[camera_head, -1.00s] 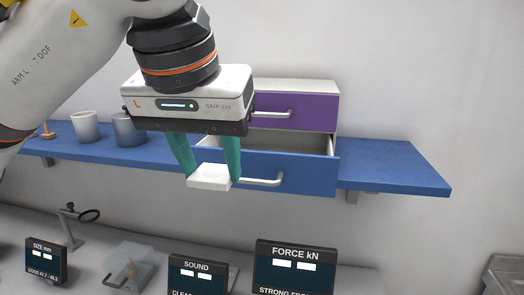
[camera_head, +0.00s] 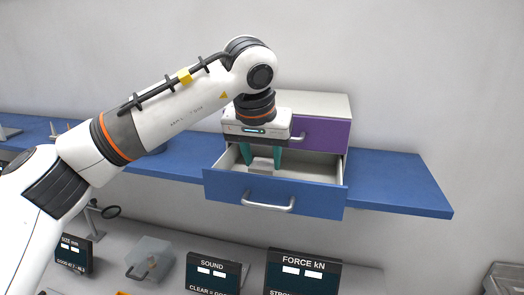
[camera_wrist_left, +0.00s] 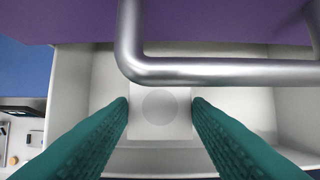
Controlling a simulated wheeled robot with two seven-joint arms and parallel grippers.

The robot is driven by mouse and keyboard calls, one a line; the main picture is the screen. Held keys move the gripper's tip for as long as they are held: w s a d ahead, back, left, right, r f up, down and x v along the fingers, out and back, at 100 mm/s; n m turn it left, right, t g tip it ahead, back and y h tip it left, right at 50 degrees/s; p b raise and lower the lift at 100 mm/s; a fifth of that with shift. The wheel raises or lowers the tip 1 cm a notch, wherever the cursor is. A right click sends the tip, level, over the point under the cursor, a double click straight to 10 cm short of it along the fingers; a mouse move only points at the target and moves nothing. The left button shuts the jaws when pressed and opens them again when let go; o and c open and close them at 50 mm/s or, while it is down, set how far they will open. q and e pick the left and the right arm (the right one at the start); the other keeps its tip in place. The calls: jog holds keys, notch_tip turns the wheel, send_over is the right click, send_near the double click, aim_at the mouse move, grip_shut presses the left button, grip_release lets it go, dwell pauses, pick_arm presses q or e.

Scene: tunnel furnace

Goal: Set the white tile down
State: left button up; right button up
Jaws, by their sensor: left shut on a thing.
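The white tile (camera_head: 261,167) is held between the teal fingers of my left gripper (camera_head: 262,158). It is over or inside the open blue drawer (camera_head: 240,190); the drawer front hides how far it is from the drawer floor. In the left wrist view the tile (camera_wrist_left: 160,122) sits between the two fingertips (camera_wrist_left: 160,107), with a round grey mark on its face. The pale drawer interior shows around it. My right gripper is not in view.
The purple drawer (camera_head: 325,133) above is shut; its metal handle (camera_wrist_left: 220,72) crosses close in front of the wrist camera. The blue shelf (camera_head: 400,180) is clear on the right. Display panels, including the force display (camera_head: 302,272), stand on the bench below.

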pick_arm(q)
jog(key=shift+f, duration=0.5)
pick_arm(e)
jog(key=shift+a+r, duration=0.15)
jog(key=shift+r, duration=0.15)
pick_arm(q)
jog(key=shift+f, duration=0.1)
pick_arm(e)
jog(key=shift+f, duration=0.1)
pick_arm(q)
jog(key=shift+f+b, duration=0.4)
jog(key=shift+f, duration=0.1)
jog(key=o, duration=1)
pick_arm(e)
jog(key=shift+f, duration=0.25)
